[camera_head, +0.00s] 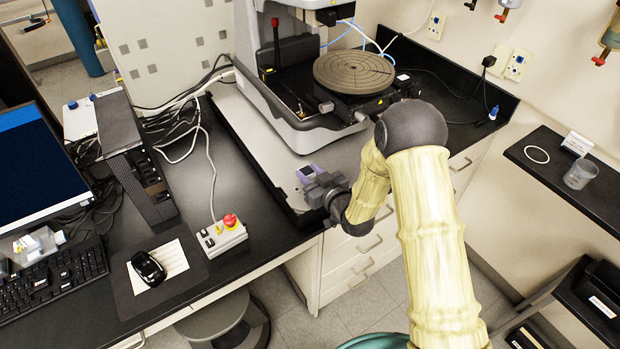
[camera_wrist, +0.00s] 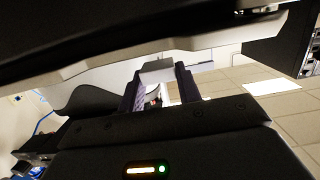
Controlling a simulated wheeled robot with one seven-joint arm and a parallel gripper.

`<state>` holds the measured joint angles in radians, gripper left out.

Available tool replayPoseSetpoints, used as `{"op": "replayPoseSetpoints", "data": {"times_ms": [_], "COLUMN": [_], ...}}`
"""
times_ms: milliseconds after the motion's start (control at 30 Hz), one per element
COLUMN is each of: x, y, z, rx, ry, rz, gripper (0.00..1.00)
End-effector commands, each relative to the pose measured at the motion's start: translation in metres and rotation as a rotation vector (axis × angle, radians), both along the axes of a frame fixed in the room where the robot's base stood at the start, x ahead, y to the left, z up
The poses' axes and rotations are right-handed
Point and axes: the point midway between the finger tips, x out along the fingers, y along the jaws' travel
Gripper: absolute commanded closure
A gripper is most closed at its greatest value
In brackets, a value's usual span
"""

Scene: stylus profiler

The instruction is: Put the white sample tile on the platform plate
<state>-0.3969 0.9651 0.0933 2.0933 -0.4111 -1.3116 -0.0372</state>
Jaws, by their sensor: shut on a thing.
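The platform plate (camera_head: 354,72) is a round, brown-grey grooved disc on the profiler at the back. My gripper (camera_head: 308,174) is low beside the front edge of the profiler's grey base, in front of the plate and apart from it. In the wrist view my gripper (camera_wrist: 160,88) has its two dark purple fingers shut on the white sample tile (camera_wrist: 157,72). The tile shows as a pale grey block between the fingertips. In the head view I cannot make out the tile clearly at the fingers.
The profiler's grey base (camera_head: 260,125) lies on the black bench. A control box with a red button (camera_head: 225,234) stands left of my gripper. A red-topped lever (camera_head: 276,42) rises left of the plate. A dark shelf (camera_head: 565,185) with a glass beaker (camera_head: 580,174) is at right.

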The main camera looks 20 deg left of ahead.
Motion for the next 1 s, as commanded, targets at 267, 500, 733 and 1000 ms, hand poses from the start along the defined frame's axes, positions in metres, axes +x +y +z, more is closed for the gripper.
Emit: {"op": "replayPoseSetpoints", "data": {"times_ms": [267, 500, 733, 1000], "x": [0.000, 0.001, 0.002, 0.001], "y": [0.000, -0.001, -0.003, -0.001], "z": [-0.024, -0.025, -0.027, -0.026], "rx": [0.001, 0.001, 0.001, 0.001], "ry": [-0.001, -0.001, -0.001, -0.001], "rz": [0.000, -0.002, -0.006, -0.002], "gripper": [1.00, 1.00, 0.49, 0.45]}}
